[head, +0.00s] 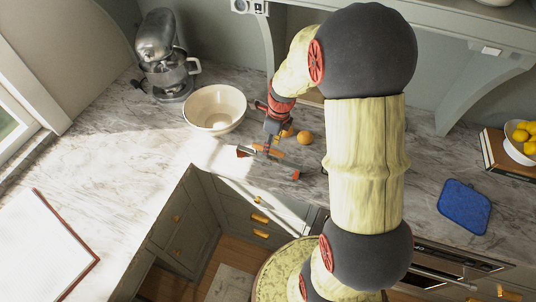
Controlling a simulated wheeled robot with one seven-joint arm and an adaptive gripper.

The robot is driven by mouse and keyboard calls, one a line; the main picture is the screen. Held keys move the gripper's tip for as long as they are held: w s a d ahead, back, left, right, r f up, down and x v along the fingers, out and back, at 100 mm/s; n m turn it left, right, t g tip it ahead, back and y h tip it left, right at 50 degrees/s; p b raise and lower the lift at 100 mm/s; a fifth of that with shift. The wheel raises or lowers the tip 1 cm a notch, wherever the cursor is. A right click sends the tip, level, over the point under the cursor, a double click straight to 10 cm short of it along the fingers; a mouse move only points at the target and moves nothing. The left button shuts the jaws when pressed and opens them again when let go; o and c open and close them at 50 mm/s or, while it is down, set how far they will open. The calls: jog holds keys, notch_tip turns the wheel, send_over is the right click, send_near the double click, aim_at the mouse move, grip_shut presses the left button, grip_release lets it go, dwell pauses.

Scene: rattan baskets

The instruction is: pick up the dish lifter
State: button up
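My gripper (270,163) is above the marble counter near its front edge, just right of the inner corner. Its two red-tipped fingers are spread apart, so it looks open. A small orange-brown bar (268,150) shows between the fingers. I cannot tell whether it is the dish lifter, another object or part of my gripper. No dish lifter can be made out with certainty. My arm hides part of the counter behind and to the right of the gripper.
A cream bowl (215,109) stands left of my gripper, with a stand mixer (166,58) behind it. An orange round fruit (304,137) lies close behind the gripper. A blue mat (464,206) lies right. The left counter (110,165) has free room.

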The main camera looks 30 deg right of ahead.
aim_at(268, 157)
jog(key=f, duration=0.4)
jog(key=shift+w+a+f+b, duration=0.15)
jog(key=shift+w+a+b, duration=0.1)
jog(key=shift+b, duration=0.05)
jog(key=shift+c, duration=1)
jog(key=c, duration=0.7)
grip_shut()
